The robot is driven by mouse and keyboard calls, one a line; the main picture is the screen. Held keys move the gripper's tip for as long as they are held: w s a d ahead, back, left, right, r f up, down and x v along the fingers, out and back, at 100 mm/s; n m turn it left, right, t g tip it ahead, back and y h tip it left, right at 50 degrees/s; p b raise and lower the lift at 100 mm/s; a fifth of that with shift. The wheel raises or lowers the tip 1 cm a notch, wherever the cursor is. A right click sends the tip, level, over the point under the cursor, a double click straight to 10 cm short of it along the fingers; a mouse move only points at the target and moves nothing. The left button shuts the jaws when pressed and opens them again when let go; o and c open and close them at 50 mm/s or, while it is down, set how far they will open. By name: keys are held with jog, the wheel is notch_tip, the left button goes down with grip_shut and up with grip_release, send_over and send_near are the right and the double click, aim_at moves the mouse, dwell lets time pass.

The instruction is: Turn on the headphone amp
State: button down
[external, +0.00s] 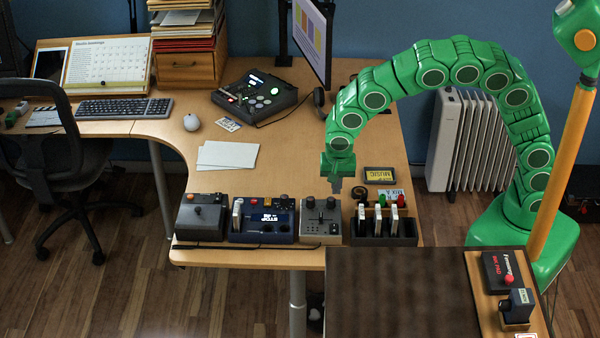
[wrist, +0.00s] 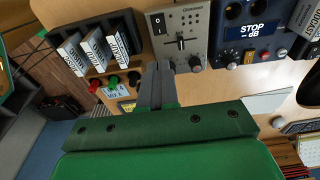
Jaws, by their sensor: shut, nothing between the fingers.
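A grey control box (external: 320,219) with knobs and a slider stands at the desk's front edge; I cannot read its label to tell whether it is the headphone amp. In the wrist view the grey box (wrist: 196,22) is at the top, with a dark rocker switch (wrist: 158,22) and a central slider. My gripper (external: 336,186) points down above the desk, just behind the grey box and apart from it. In the wrist view my gripper (wrist: 157,72) is shut and empty, its fingertips just below the box's edge. The switch's position is unclear.
Left of the grey box stand a blue unit (external: 263,224) with a lit display and a dark box (external: 202,218). Right of it is a black rack (external: 384,238) holding white cartridges. A yellow-labelled case (external: 379,175) lies behind the rack.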

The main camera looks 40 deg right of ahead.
aim_at(335, 224)
jog(key=shift+f, duration=0.1)
jog(key=f, duration=0.4)
jog(key=w+f, duration=0.1)
jog(key=f, duration=0.4)
jog(key=d+f, duration=0.1)
jog(key=f, duration=0.3)
jog(key=shift+w+d+f, duration=0.1)
jog(key=shift+w+f, duration=0.05)
jog(key=shift+f, duration=0.2)
jog(key=shift+d+f, duration=0.1)
jog(key=shift+f, duration=0.1)
dwell(0.4)
jog(key=shift+s+a+r, duration=0.2)
jog(key=shift+s+a, duration=0.35)
jog(key=shift+r, duration=0.1)
notch_tip(335, 224, up, 14)
jog(key=s+a, duration=0.1)
dwell(0.6)
dwell(0.4)
